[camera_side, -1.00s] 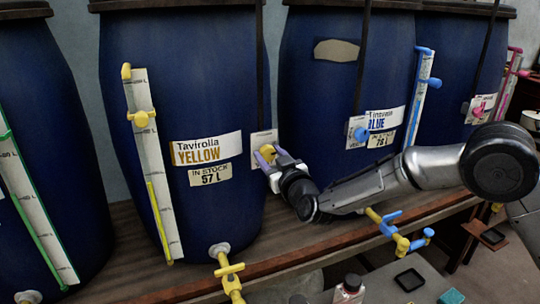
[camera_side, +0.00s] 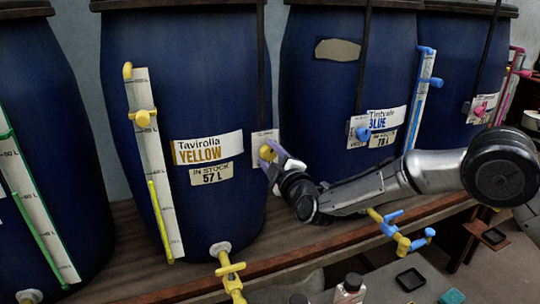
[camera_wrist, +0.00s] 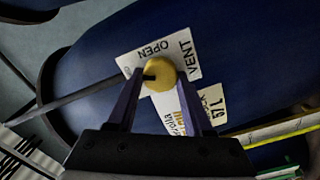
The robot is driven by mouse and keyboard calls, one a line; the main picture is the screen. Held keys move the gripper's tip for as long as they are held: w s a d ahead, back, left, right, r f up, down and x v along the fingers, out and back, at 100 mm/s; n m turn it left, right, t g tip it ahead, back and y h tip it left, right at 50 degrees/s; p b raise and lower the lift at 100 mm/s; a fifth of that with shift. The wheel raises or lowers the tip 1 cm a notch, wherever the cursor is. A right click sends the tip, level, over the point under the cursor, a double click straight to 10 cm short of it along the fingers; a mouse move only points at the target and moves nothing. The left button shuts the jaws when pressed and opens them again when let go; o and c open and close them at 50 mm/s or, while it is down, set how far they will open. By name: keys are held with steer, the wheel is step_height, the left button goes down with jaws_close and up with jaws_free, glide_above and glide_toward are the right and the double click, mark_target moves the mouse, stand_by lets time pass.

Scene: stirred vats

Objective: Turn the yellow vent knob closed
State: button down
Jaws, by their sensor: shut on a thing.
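The yellow vent knob (camera_side: 267,153) is on the right side of the blue vat labelled Tavirolla YELLOW (camera_side: 225,100). In the wrist view the round yellow knob (camera_wrist: 160,73) sits on a white plate (camera_wrist: 185,48) that reads VENT and OPEN; a dark mark shows on the knob's left part. My gripper (camera_side: 272,157) is at the knob, its two purple fingers (camera_wrist: 161,85) on either side of it and shut on it. The rest of the plate's lettering is hidden by the fingers and knob.
A vat labelled BLUE (camera_side: 330,110) stands to the right with its own blue vent knob (camera_side: 361,134). A dark rod (camera_side: 261,60) rises above the yellow vent plate. Yellow (camera_side: 229,270) and blue (camera_side: 402,240) taps stick out at the shelf's front edge.

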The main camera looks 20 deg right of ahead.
steer(key=n, duration=0.5)
steer(key=shift+f, duration=0.1)
steer(key=shift+n, duration=0.3)
stand_by(0.4)
steer(key=shift+c, duration=1.5)
jaws_free()
steer(key=s, duration=1.4)
